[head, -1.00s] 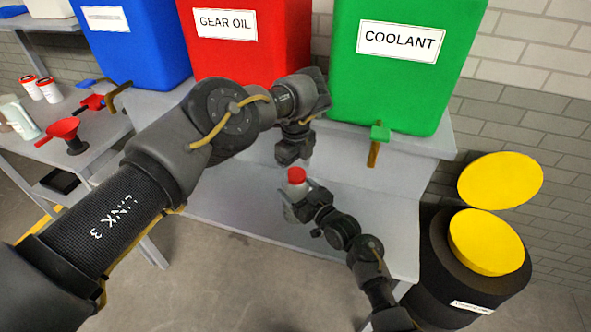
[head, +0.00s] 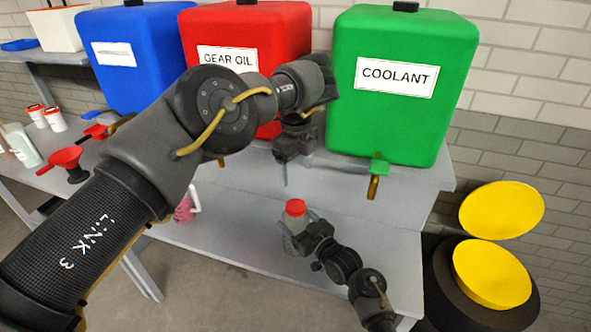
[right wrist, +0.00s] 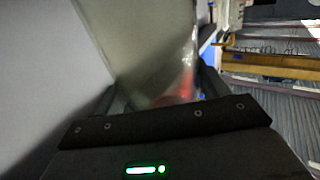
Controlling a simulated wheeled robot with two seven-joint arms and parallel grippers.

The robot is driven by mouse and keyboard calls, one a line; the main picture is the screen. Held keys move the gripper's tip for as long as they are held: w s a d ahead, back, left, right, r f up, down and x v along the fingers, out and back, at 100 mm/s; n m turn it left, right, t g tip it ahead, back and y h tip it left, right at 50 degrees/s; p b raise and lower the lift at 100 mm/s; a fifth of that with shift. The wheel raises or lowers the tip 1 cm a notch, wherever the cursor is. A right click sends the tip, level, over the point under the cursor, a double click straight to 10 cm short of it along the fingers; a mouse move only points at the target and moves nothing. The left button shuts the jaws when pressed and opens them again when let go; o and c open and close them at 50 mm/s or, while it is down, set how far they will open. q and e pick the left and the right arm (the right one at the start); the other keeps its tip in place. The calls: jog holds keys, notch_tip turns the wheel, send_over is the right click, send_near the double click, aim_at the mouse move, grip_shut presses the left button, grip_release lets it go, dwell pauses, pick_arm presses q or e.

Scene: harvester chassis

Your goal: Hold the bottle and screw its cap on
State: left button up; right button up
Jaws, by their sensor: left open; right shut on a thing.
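The clear bottle (head: 294,232) stands upright in the head view with a red cap (head: 295,208) on its top. I cannot tell how tight the cap sits. My right gripper (head: 300,240) is shut on the bottle's body from the lower right. In the right wrist view the translucent bottle (right wrist: 150,45) fills the space between the fingers, with a blurred red patch low on it. My left gripper (head: 296,176) is open, pointing down above the cap, apart from it and empty.
The red gear oil tank (head: 290,40), blue tank (head: 140,60) and green coolant tank (head: 395,110) stand behind. The coolant tap (head: 377,175) juts forward. A pinkish-red mug (head: 184,209) is left on the grey bench (head: 240,235). A yellow-lidded drum (head: 490,275) stands right.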

jog(key=o, duration=2)
jog(key=shift+c, duration=0.2)
jog(key=shift+s+d, duration=0.1)
jog(key=b+v, duration=0.1)
jog(key=v, duration=0.9)
jog(key=shift+s+d+b, duration=0.2)
jog(key=shift+d+b, duration=0.05)
jog(key=shift+b, duration=0.15)
